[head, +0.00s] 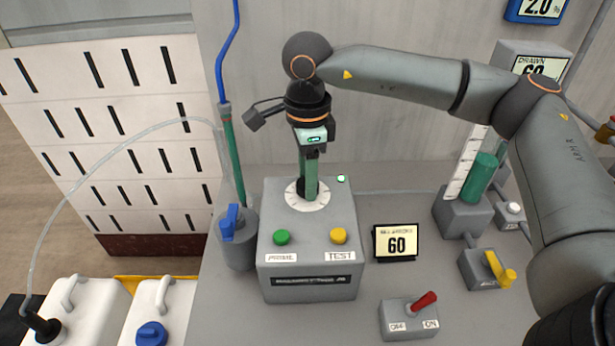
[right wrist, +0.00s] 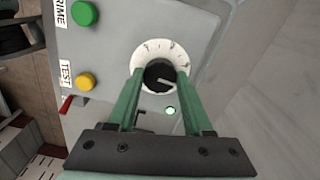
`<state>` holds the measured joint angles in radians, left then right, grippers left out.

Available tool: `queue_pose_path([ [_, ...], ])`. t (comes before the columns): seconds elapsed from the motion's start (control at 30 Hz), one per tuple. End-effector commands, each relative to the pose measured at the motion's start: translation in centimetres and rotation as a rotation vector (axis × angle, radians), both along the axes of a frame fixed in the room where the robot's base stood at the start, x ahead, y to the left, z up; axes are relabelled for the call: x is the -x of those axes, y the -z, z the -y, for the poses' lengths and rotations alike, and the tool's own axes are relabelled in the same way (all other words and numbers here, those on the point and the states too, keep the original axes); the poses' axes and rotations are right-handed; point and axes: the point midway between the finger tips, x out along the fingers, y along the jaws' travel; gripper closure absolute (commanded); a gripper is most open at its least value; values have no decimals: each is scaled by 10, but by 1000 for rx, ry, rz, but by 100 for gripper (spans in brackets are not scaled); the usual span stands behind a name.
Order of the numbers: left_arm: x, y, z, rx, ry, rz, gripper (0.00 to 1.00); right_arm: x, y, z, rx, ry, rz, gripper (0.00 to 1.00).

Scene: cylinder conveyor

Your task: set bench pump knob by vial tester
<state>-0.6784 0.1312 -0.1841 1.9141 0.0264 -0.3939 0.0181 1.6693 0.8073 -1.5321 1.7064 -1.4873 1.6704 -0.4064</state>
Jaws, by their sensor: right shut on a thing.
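The bench pump (head: 308,260) is a grey box with a green PRIME button (head: 282,237) and a yellow TEST button (head: 339,236). Its black knob (right wrist: 160,75) sits in a white marked dial (head: 313,203) on top. My right gripper (head: 309,192) points down at the dial, its green fingers shut on the knob from both sides. In the right wrist view a pale pointer line shows on the knob. A small display (head: 397,243) reads 60. A vial with green content (head: 481,178) stands at the right by a white scale. My left gripper is out of view.
A red-handled OFF/ON switch (head: 410,316) and a yellow-handled valve (head: 490,268) are on the bench at right. A blue-handled valve (head: 232,226) stands left of the pump. White jugs (head: 165,315) are lower left. A DRAWN display (head: 540,66) is partly hidden by my arm.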

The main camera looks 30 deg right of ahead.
Motion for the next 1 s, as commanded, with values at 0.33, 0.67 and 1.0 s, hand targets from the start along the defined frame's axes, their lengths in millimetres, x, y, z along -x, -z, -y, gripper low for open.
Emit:
queue_pose_path([
  [0.33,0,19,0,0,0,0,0,0,1,0,0,338,1,100],
  [0.67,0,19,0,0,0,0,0,-1,-1,0,0,403,2,100],
  [1.0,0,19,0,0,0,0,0,-1,-1,0,0,400,2,25],
])
